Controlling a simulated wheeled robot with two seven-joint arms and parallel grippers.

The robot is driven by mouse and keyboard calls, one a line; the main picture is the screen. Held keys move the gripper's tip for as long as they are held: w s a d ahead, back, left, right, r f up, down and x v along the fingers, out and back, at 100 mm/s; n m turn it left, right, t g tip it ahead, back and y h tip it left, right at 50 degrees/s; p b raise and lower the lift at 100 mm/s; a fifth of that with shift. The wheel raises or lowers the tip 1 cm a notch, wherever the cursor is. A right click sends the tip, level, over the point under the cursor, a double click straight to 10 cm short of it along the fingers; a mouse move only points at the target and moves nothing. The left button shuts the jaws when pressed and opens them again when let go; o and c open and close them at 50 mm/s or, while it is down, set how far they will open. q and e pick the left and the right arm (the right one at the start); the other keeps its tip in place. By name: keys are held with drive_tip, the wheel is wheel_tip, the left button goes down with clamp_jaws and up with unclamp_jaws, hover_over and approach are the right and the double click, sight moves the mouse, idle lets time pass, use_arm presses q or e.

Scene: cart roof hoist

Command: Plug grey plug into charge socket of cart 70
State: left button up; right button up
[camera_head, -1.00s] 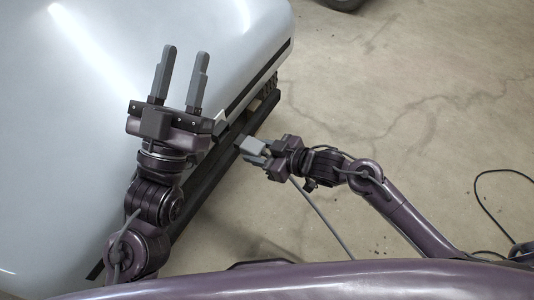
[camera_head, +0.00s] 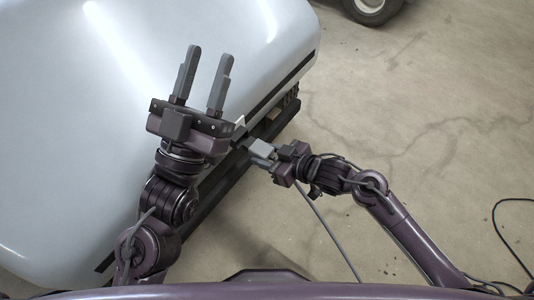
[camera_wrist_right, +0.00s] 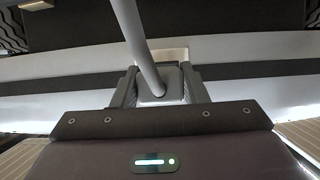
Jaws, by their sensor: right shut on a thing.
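My right gripper (camera_head: 267,157) is shut on the grey plug (camera_head: 262,148), beside the lower side of the white cart (camera_head: 120,110). In the right wrist view the plug (camera_wrist_right: 158,84) sits between both fingers, with its grey cable (camera_wrist_right: 135,35) running up out of the picture. Behind the plug a pale patch (camera_wrist_right: 170,54) shows on the cart's side; the plug hides most of it, and I cannot tell whether it is the socket or whether they touch. My left gripper (camera_head: 208,70) is open and empty above the cart's body. No cart number is visible.
A dark rail (camera_head: 215,190) runs along the cart's lower edge. The cable (camera_head: 330,230) trails from the plug towards me. A black cable (camera_head: 497,225) lies on the floor at the right. A wheel (camera_head: 372,8) shows at the top. The concrete floor (camera_head: 420,100) between is clear.

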sight(257, 149)
drive_tip(key=shift+r, duration=0.1)
drive_tip(key=shift+p, duration=0.45)
drive_tip(key=shift+p, duration=0.5)
idle(0.9)
drive_tip(key=shift+w+a, duration=0.5)
drive_tip(key=shift+a, duration=0.15)
drive_tip(key=shift+w+a, duration=0.45)
drive_tip(key=shift+a, duration=0.2)
idle(0.6)
drive_tip(key=o, duration=1.4)
drive_tip(key=shift+p, duration=0.3)
